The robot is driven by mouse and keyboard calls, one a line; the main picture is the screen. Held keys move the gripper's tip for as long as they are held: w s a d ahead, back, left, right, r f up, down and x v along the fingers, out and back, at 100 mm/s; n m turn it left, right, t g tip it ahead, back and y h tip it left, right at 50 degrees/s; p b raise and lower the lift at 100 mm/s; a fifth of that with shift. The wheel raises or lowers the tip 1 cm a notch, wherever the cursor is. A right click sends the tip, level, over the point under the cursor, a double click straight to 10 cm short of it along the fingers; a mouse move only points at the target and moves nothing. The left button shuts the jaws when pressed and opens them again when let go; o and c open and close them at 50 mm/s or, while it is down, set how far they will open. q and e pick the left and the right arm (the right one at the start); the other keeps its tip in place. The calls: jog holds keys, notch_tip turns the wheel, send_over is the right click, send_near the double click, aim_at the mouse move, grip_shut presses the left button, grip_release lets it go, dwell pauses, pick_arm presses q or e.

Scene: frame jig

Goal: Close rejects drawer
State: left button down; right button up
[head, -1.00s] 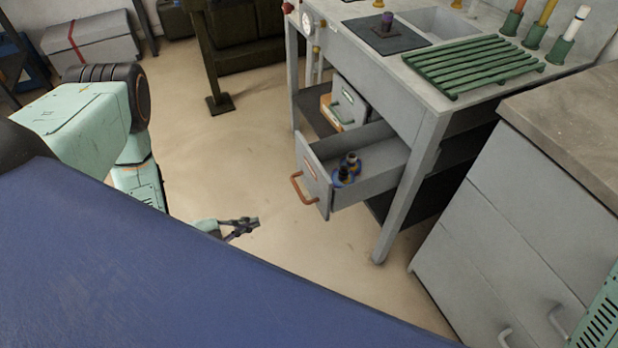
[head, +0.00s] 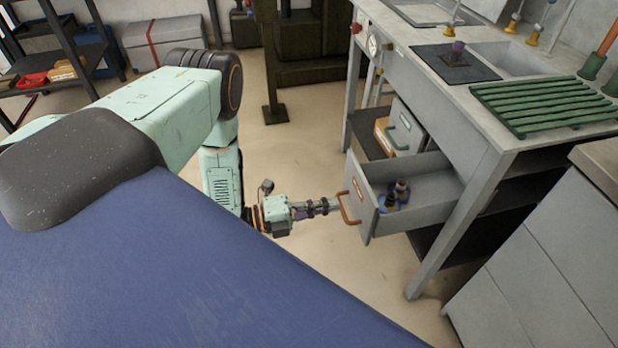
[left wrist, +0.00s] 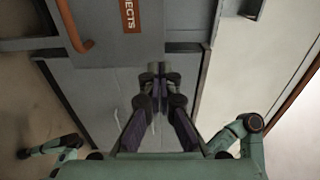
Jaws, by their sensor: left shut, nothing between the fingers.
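The rejects drawer (head: 366,187) hangs open from the grey workbench, with an orange handle (head: 350,211) on its front. Small dark bottles with blue parts (head: 396,195) stand inside it. In the left wrist view, the drawer front (left wrist: 115,48) fills the upper left, with an orange label ending in "ECTS" (left wrist: 130,14) and the handle (left wrist: 74,28). My left gripper (head: 332,205) is shut and empty, close to the drawer front by the handle. Its fingertips (left wrist: 156,80) also show in the left wrist view; I cannot tell whether they touch. My right gripper is not in view.
The workbench (head: 470,100) carries a green rack (head: 545,103) and a dark plate. A grey cabinet (head: 545,275) stands at the right. Beige floor is free left of the drawer.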

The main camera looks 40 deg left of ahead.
aim_at(369, 198)
pick_arm(q)
jog(key=b+x, duration=0.2)
jog(key=x, duration=0.5)
jog(key=shift+s, duration=0.1)
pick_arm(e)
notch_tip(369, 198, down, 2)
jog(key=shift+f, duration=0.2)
